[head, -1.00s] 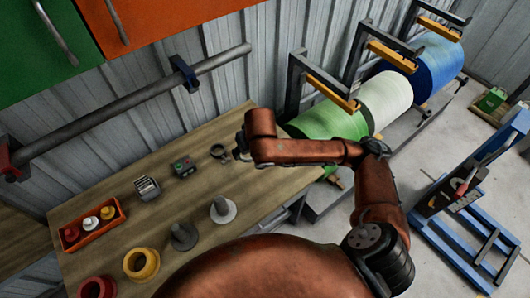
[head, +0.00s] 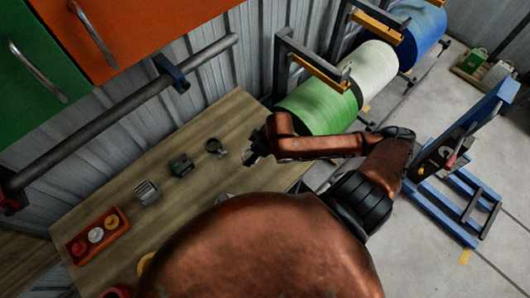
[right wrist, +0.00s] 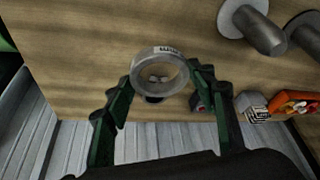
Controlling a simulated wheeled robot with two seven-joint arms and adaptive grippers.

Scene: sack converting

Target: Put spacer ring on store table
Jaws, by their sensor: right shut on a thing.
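The spacer ring (right wrist: 160,73) is a grey metal ring with a small white label on its rim. In the right wrist view my right gripper (right wrist: 160,78) is shut on it, with one green-black finger on each side. The ring appears to be above the wooden table (right wrist: 85,75), and its height is hard to tell. In the head view my right gripper (head: 251,156) is over the right part of the table (head: 230,115), and the ring can hardly be made out there. My left gripper is not in view.
A dark round item (head: 213,146), a small button box (head: 181,164), a grey block (head: 146,192) and an orange tray (head: 98,236) stand along the table's back. Grey flanged posts (right wrist: 252,28) stand on it too. A green roll (head: 318,105) is beyond its right end.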

